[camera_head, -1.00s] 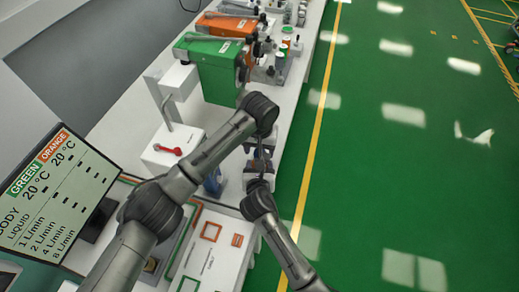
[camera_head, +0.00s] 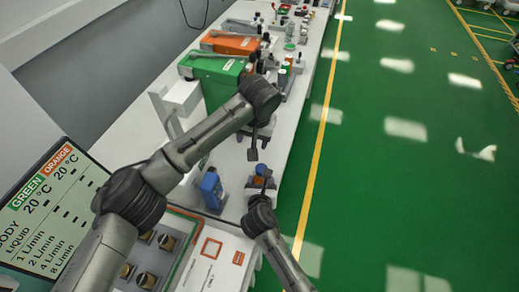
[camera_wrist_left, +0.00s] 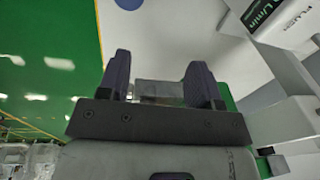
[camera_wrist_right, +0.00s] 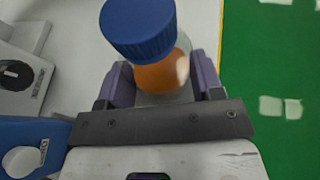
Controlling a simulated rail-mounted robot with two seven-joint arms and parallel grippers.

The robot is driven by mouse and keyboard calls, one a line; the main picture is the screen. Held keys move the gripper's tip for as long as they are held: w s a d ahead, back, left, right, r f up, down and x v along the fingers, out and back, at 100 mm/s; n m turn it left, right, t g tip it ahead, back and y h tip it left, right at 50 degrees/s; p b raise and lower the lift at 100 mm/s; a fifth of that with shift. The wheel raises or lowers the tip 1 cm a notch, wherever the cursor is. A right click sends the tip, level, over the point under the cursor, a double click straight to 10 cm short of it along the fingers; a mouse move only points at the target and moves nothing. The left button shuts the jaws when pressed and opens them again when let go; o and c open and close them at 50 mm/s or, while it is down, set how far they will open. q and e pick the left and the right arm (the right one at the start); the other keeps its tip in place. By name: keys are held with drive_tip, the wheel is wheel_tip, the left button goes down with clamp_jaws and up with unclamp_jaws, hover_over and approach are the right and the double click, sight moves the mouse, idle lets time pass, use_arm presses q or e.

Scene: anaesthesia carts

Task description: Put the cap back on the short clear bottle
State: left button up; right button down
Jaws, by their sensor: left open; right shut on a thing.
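The short clear bottle (camera_wrist_right: 165,75) holds orange liquid and has a blue cap (camera_wrist_right: 138,27) on its mouth in the right wrist view. I cannot tell whether the cap is fully tightened. My right gripper (camera_wrist_right: 163,85) is shut on the bottle's body. In the head view the blue cap (camera_head: 261,168) shows just above my right gripper (camera_head: 262,183). My left gripper (camera_head: 252,152) is above and slightly left of the cap, apart from it. In the left wrist view my left gripper (camera_wrist_left: 160,80) is open and empty between its fingers.
A blue device (camera_head: 210,188) stands left of the bottle. Green (camera_head: 212,68) and orange (camera_head: 230,43) units stand farther back on the white bench. Several small bottles stand beside them. A display screen (camera_head: 45,200) is at the left. Green floor lies right of the bench.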

sight(261, 168)
use_arm(q)
drive_tip(key=shift+s+d+f+m+g+h, duration=0.45)
drive_tip(key=shift+s+d+f, duration=0.5)
drive_tip(key=shift+s+f, duration=0.25)
use_arm(e)
drive_tip(key=shift+s, duration=0.15)
use_arm(q)
drive_tip(key=shift+s+d, duration=0.1)
drive_tip(key=shift+d, duration=0.2)
drive_tip(key=shift+f, duration=3.95)
drive_tip(key=c, duration=0.9)
drive_tip(key=o, duration=1)
